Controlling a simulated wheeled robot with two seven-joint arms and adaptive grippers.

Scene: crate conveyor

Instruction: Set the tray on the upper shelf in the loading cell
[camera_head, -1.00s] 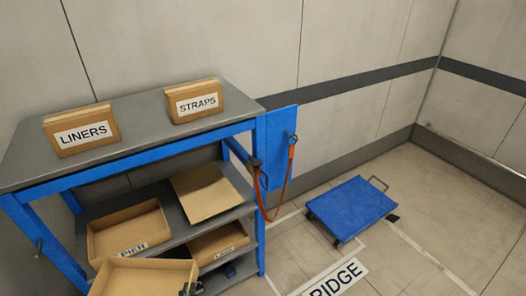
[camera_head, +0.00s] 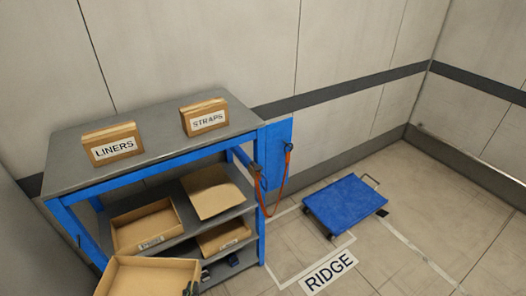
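A tan, open cardboard-coloured tray (camera_head: 125,284) is at the bottom edge of the head view, in front of the rack and partly cut off. It looks empty. The blue-framed rack (camera_head: 150,177) has a grey top, and an upper shelf (camera_head: 186,218) below that holds a labelled tan tray (camera_head: 140,222) and another tan tray or lid (camera_head: 212,190).
Boxes marked LINERS (camera_head: 112,145) and STRAPS (camera_head: 205,117) stand on the rack's top. A lower shelf holds another tan tray (camera_head: 222,236). A blue panel with an orange cord (camera_head: 277,185) hangs at the rack's right. A blue cart (camera_head: 345,205) stands on the floor by the RIDGE marking (camera_head: 328,274).

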